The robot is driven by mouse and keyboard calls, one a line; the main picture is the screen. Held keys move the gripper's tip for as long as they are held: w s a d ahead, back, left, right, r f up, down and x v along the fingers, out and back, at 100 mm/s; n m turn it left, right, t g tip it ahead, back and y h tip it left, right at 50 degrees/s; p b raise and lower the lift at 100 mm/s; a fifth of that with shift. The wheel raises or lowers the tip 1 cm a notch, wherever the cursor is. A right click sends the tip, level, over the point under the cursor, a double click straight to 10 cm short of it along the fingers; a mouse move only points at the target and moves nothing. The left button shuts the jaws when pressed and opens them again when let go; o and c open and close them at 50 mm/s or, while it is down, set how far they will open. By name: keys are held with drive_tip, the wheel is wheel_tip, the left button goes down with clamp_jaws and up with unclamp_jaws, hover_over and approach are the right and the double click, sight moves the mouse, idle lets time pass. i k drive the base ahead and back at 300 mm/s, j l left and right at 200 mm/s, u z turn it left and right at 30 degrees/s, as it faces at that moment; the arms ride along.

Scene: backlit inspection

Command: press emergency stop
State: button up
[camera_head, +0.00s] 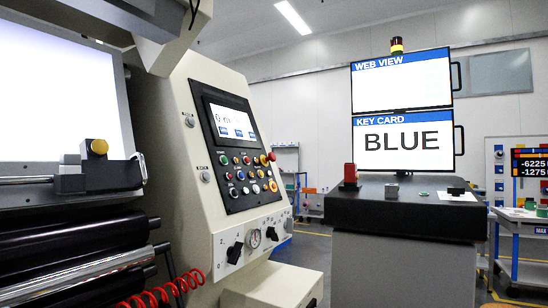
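The machine's slanted control panel (237,145) is left of centre, with a small lit screen (231,121) above rows of coloured buttons. A red button (271,156) sits at the panel's upper right edge, with another red one just left of it. A button with yellow around it (273,186) is at the lower right. The labels are too small to read, so I cannot tell for sure which is the emergency stop. My gripper is not in view, and nothing touches the panel.
Rollers (75,245) and a coiled red hose (165,294) are at lower left. A yellow knob (99,147) sits before the bright backlit panel (60,90). A dark-topped console (400,208) with a red block (350,174) stands right, under two screens reading WEB VIEW and KEY CARD BLUE.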

sight(272, 156)
drive_tip(key=u, duration=0.6)
drive_tip(key=i+l+u, duration=0.1)
drive_tip(key=l+u, duration=0.3)
drive_tip(key=l, duration=0.15)
drive_tip(key=l+u, duration=0.35)
drive_tip(key=l, duration=0.25)
drive_tip(key=l+u, duration=0.4)
drive_tip(key=l, duration=0.75)
drive_tip(key=k+l+u, duration=0.1)
drive_tip(key=l, duration=0.45)
drive_tip(key=k+l, duration=0.1)
drive_tip(key=l, duration=0.95)
drive_tip(key=k+l+u, duration=0.1)
drive_tip(key=l, duration=0.45)
drive_tip(key=k+l, duration=0.15)
drive_tip(key=l, duration=0.35)
drive_tip(key=u, duration=0.05)
